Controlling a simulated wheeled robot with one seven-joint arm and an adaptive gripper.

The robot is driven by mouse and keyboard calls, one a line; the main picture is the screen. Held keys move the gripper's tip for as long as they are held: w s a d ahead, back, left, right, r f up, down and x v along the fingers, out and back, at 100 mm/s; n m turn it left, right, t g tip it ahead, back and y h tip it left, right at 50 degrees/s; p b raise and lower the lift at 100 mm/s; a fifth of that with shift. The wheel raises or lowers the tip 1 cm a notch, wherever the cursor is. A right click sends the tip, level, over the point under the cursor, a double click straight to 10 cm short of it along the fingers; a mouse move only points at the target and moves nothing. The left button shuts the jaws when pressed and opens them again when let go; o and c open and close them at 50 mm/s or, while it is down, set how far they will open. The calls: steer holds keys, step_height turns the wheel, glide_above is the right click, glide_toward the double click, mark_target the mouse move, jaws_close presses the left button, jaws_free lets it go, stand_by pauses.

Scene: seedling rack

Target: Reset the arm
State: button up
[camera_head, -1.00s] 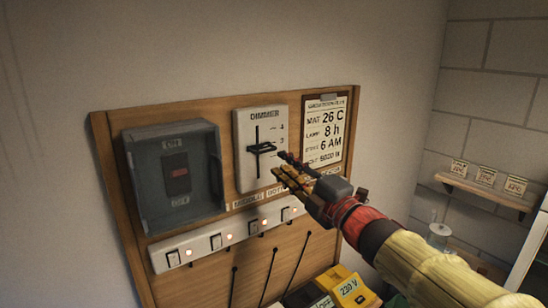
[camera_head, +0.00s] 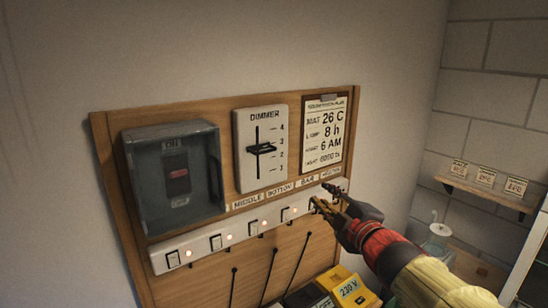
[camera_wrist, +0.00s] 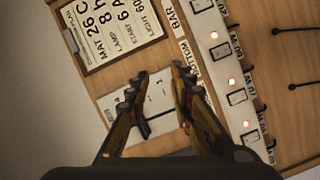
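My gripper (camera_head: 327,195) is held in front of the right end of the switch strip, below the printed plan sheet, apart from the dimmer. In the wrist view my gripper (camera_wrist: 160,76) has its two fingers spread with nothing between them. The white dimmer (camera_head: 260,150) has a black slider knob (camera_head: 261,148) near mark 3. In the wrist view the dimmer (camera_wrist: 158,103) shows behind and between the fingers.
A wooden board (camera_head: 110,165) carries a grey switch box (camera_head: 175,178), the plan sheet (camera_head: 326,133) and a switch strip (camera_head: 203,243) with lit red lamps. A yellow 230 V device (camera_head: 350,288) sits below. A small shelf (camera_head: 480,193) with cards is at right.

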steer(key=s+d+f+m+g+h+b, duration=0.1)
steer(key=s+d+f+m+g+h, duration=0.2)
steer(key=s+d+f+m, duration=0.4)
steer(key=s+d+f+m+g+h+b, duration=0.1)
steer(key=s+d+f+m+g+h, duration=0.25)
steer(key=f, duration=0.55)
steer(key=s+a+f+m+g+y+b, duration=0.1)
steer(key=s+a+f+m+g+b, duration=0.1)
steer(key=s+f, duration=0.5)
steer(key=s+a+f+m+g+y+b, duration=0.1)
steer(key=s+f+b, duration=0.6)
steer(key=s, duration=0.7)
steer(key=a+m+g, duration=0.1)
steer(key=a+m, duration=0.1)
steer(key=m, duration=0.1)
steer(key=shift+a, duration=0.3)
steer(key=shift+g, duration=0.25)
